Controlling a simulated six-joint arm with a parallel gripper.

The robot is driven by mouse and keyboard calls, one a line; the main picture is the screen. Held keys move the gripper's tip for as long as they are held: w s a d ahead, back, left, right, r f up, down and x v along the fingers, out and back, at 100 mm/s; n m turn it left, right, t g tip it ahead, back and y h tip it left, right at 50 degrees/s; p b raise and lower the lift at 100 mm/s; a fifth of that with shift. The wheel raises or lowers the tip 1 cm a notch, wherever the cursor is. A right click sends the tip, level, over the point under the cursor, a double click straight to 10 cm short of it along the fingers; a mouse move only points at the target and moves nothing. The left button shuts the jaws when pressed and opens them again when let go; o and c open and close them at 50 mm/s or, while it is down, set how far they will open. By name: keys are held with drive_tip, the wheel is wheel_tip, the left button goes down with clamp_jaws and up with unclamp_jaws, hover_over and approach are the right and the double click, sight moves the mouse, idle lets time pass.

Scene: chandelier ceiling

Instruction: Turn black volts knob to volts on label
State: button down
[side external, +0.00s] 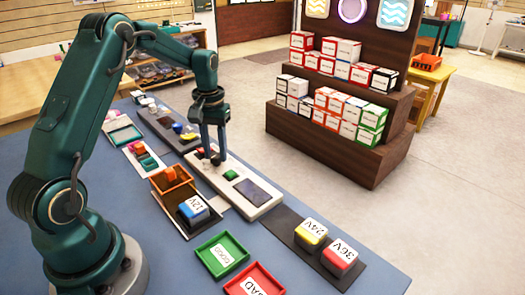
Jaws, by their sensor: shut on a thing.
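A white tester panel (263,208) lies on the blue table. It has a dark screen (251,191) and a green button (231,175). My gripper (213,158) points straight down at the panel's far end. Its fingers are shut on the black volts knob, which they mostly hide. The knob's pointer and scale marks are too small to read. A blue block labelled 12V (194,209) sits at the near end of a dark holder beside the panel. A yellow block labelled 24V (311,234) and a red block labelled 36V (339,257) stand on a dark mat (291,232).
A green tray labelled GOOD (222,255) and a red tray labelled BAD (256,282) lie at the table's front. An orange bin (171,180) stands left of the panel. More small parts sit on mats behind. Shelves of boxes (330,103) stand beyond the table.

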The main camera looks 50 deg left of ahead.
sight(216, 155)
drive_tip(key=n, duration=0.6)
drive_tip(key=shift+r+n, duration=0.1)
drive_tip(key=shift+n, duration=0.2)
idle(0.5)
drive_tip(key=c, duration=0.5)
unclamp_jaws()
drive_tip(key=shift+r, duration=2.55)
